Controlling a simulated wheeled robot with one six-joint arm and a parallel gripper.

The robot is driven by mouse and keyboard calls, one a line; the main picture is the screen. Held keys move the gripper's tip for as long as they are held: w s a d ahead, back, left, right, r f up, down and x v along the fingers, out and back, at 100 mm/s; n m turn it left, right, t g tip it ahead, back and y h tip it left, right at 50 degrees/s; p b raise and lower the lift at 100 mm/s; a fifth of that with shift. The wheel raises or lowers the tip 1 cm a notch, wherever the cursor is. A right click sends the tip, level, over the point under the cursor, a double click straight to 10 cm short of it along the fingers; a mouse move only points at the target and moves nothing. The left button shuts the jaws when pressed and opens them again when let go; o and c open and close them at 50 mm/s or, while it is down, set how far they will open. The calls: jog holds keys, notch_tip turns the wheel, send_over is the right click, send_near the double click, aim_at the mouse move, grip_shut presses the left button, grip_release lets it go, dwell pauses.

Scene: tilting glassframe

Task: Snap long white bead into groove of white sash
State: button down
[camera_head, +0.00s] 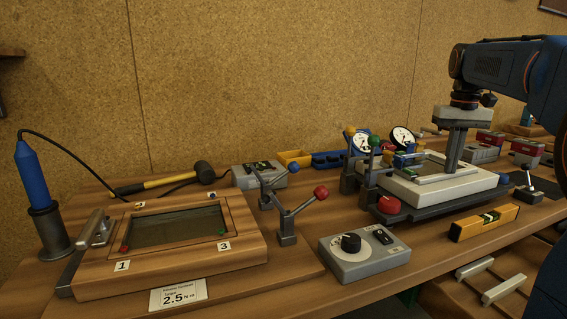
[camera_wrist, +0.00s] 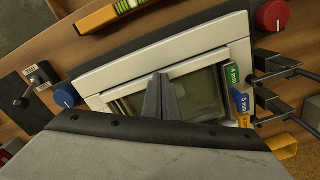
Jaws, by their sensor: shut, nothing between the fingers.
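The white sash (camera_head: 402,190) lies flat on a dark fixture on the bench; it fills the middle of the wrist view (camera_wrist: 125,68) as a white frame around a glass pane (camera_wrist: 205,97). My gripper (camera_head: 451,171) points down at the sash, its fingers together and empty; in the wrist view the fingertips (camera_wrist: 160,76) reach over the inner edge of the frame. A long white strip (camera_head: 446,178), perhaps the bead, runs along the sash beside the fingers. I cannot tell whether it is seated in the groove or whether the fingertips touch it.
Coloured spacers (camera_wrist: 238,100) marked in mm sit at one sash side. Clamps, dial gauges (camera_head: 402,138) and a red knob (camera_head: 389,204) crowd that end. A yellow level (camera_head: 484,222) and grey control box (camera_head: 364,257) lie in front. White bars (camera_head: 503,290) rest low at right.

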notch_tip(320, 180, up, 7)
dwell(0.9)
